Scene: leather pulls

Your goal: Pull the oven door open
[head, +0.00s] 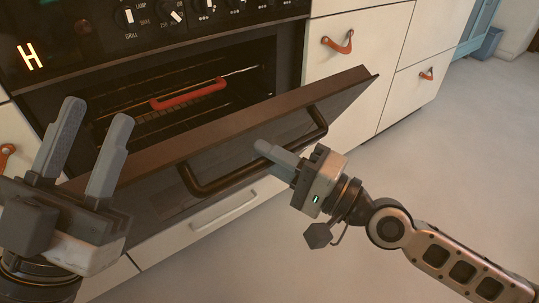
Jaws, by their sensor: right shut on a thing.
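The oven door (222,130) is partly open. It tilts out and down from the oven, and the dark cavity (240,62) shows above its top edge. A dark bar handle (220,184) runs along the door's outer face. My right gripper (268,152) is shut on the handle near its middle. The fingers hide part of the bar. My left gripper (97,113) is open and empty at the left, in front of the door's left end, apart from the handle.
A wire rack with a red grip (188,94) is inside the oven. Knobs (170,12) line the panel above. White drawers with orange leather pulls (338,43) stand to the right. A lower drawer (225,212) is under the door.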

